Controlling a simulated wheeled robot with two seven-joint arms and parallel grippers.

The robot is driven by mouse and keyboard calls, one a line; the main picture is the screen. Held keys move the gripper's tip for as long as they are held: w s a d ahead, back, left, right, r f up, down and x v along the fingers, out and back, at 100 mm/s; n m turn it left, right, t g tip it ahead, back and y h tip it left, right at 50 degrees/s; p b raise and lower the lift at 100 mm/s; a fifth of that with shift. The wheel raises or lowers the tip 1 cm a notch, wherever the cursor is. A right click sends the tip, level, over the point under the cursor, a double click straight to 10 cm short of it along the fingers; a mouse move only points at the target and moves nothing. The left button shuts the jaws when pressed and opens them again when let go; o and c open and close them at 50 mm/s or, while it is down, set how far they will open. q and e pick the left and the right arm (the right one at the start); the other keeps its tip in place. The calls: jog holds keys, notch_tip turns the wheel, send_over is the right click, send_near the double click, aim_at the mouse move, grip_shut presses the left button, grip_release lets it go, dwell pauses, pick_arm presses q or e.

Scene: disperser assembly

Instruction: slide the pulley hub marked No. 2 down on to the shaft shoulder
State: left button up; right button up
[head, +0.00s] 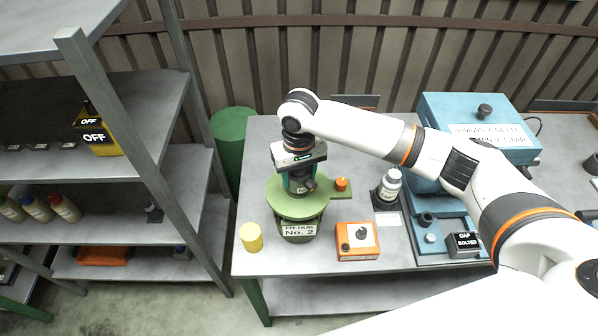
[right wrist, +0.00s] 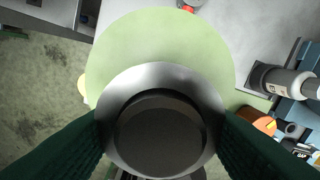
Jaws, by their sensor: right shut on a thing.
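My right gripper (head: 299,184) points down over a round green plate (head: 284,208) on a green stand, whose white label (head: 299,229) reads "FIT HUB No. 2". In the right wrist view its dark ribbed fingers are shut on a round pulley hub (right wrist: 160,76), one finger at each side. The hub has a bright metal rim and a dark round middle. The green plate (right wrist: 150,35) shows behind the hub. The hub hides the shaft and its shoulder, so I cannot tell how the hub sits on them. My left gripper is not in view.
A yellow cylinder (head: 251,237) and an orange box (head: 357,241) stand near the table's front edge. A white bottle (head: 389,186) stands right of the stand, with blue equipment (head: 480,125) beyond. Grey shelves (head: 140,100) are at left. My right arm spans the table's right side.

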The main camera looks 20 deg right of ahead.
jog(key=shift+f, duration=0.65)
jog(key=o, duration=1.5)
jog(key=shift+r+b, duration=0.4)
notch_tip(320, 180, up, 10)
jog(key=b, duration=0.3)
jog(key=shift+r, duration=0.65)
